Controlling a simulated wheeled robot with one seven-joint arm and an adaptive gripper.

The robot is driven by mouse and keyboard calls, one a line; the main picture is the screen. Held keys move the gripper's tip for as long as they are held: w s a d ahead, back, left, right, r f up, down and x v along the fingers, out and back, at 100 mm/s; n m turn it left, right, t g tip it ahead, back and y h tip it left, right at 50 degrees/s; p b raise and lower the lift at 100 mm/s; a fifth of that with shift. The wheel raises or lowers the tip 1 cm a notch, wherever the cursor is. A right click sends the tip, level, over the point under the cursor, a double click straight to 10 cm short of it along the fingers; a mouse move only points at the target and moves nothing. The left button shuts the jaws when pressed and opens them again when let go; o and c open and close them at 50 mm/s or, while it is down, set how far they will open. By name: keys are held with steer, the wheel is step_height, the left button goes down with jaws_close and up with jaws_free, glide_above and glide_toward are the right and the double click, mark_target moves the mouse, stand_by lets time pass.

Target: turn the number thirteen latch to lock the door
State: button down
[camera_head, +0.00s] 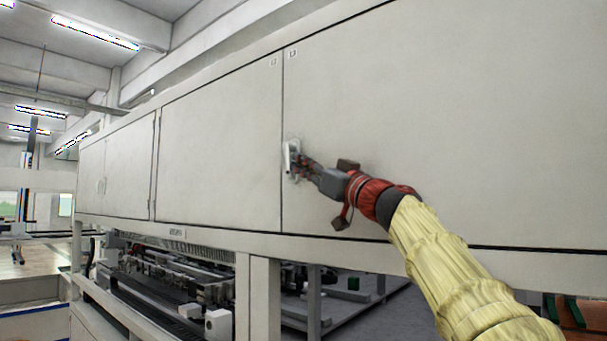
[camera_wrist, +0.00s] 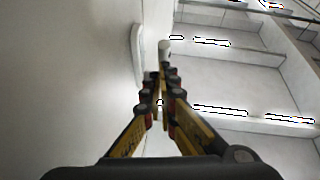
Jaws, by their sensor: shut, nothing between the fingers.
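The latch (camera_head: 289,157) is a small pale handle on the white door (camera_head: 430,130), close to the door's left edge. A small number label (camera_head: 292,53), too small to read surely, sits at that door's top left corner. My gripper (camera_head: 301,163) is at the latch, just to its right, and covers part of it. In the wrist view my gripper (camera_wrist: 161,78) has its fingers together, with nothing between them. A pale latch plate (camera_wrist: 137,52) and a rounded handle end (camera_wrist: 164,47) show just beyond the fingertips. Whether they touch the handle is unclear.
Another white door panel (camera_head: 220,150) adjoins on the left, across a narrow seam. Below the doors are an open bay with machinery (camera_head: 180,280) and a white post (camera_head: 264,300). Ceiling lights (camera_head: 95,32) hang at upper left. The door face around the latch is flat and clear.

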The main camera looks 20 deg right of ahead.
steer(key=shift+w+a+f+b, duration=0.35)
steer(key=shift+f+b, duration=0.3)
steer(key=shift+b, duration=0.55)
steer(key=shift+w, duration=0.15)
